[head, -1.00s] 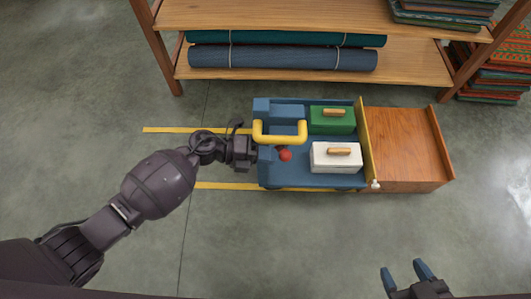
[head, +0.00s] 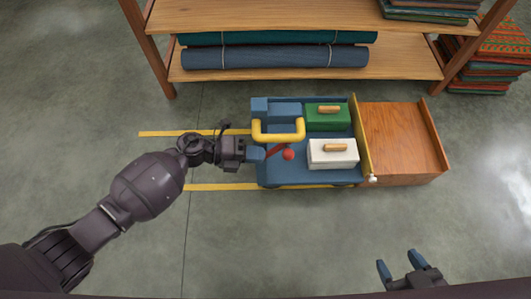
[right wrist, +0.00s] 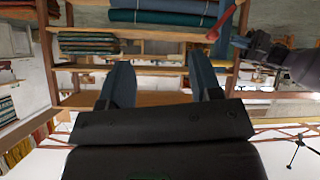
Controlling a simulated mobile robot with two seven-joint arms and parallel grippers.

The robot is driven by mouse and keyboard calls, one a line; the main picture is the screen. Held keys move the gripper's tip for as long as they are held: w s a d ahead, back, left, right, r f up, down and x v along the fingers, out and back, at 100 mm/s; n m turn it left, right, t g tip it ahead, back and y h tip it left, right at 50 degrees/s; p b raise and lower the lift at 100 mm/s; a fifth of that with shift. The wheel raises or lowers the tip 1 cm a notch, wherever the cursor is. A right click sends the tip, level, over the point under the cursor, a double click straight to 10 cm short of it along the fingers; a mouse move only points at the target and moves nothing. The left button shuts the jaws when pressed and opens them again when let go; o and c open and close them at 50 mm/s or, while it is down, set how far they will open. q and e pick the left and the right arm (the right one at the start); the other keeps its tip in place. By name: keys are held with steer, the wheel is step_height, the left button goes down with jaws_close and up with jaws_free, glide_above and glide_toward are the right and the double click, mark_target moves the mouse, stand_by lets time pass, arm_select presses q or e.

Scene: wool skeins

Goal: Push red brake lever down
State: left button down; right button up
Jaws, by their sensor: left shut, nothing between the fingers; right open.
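The red brake lever (head: 276,150) with its round red knob (head: 288,154) is on the blue cart (head: 310,177), below the yellow handle (head: 279,137) in the head view. The lever slants, and its lower end is partly hidden. My left gripper (head: 262,153) is shut and empty at the cart's left end. Its fingertips are close to the lever on its left; I cannot tell whether they touch it. My right gripper (head: 398,264) is open and empty at the lower right, away from the cart. Its blue fingers also show in the right wrist view (right wrist: 161,85).
A green box (head: 326,121) and a white box (head: 331,159) sit on the cart. A wooden tray (head: 403,142) adjoins its right end. Yellow floor stripes (head: 215,187) run left of the cart. A shelf (head: 290,73) with rolled cloth stands behind. The front floor is clear.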

arm_select(q)
steer(key=r+p+v, duration=0.1)
steer(key=v, duration=0.8)
steer(key=shift+a, duration=0.15)
arm_select(e)
steer(key=shift+s+d, duration=0.15)
steer(key=shift+s, duration=0.15)
arm_select(q)
steer(key=shift+r, duration=0.1)
arm_select(e)
steer(key=shift+m, duration=0.3)
